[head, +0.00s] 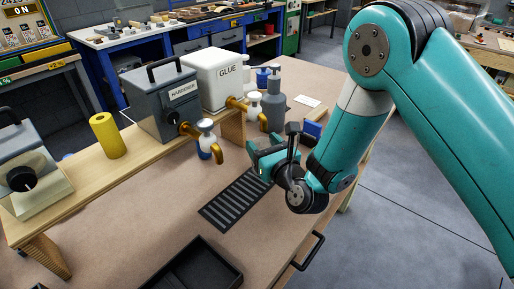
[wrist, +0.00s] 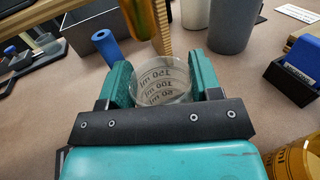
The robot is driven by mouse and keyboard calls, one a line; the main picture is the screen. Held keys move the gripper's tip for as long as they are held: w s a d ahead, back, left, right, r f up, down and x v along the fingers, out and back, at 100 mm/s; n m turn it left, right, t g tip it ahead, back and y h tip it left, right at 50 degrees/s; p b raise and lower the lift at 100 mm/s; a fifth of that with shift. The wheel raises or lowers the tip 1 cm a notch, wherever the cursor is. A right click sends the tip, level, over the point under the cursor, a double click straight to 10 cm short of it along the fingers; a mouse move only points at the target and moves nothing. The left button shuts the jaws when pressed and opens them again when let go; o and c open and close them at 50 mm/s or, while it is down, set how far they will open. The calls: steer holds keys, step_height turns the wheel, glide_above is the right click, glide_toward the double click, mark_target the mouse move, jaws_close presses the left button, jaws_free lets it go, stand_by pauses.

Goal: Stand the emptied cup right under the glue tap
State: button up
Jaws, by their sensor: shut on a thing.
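A clear cup (wrist: 163,82) with ml markings is held between the jaws of my gripper (wrist: 160,85) in the wrist view; I see no liquid in it. In the head view my gripper (head: 270,155) is over the bench, just in front of the glue box (head: 212,75), and the cup is hidden there. The brass glue tap (head: 250,113) comes out of the glue box's front. In the wrist view a brass-coloured piece (wrist: 146,28) reaches in just beyond the cup's rim. I cannot tell whether the cup touches the bench.
The hardener box (head: 160,105), with its own brass tap (head: 210,150), stands left of the glue box on a wooden shelf. Grey bottles (head: 273,100) stand beyond my gripper. A black slotted mat (head: 238,198) and a black tray (head: 195,270) lie in front.

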steer(key=shift+f, duration=0.75)
steer(key=shift+f+b, duration=0.25)
steer(key=shift+b, duration=0.15)
steer(key=o, duration=1.1)
steer(key=shift+r, duration=0.1)
steer(key=shift+c, duration=0.2)
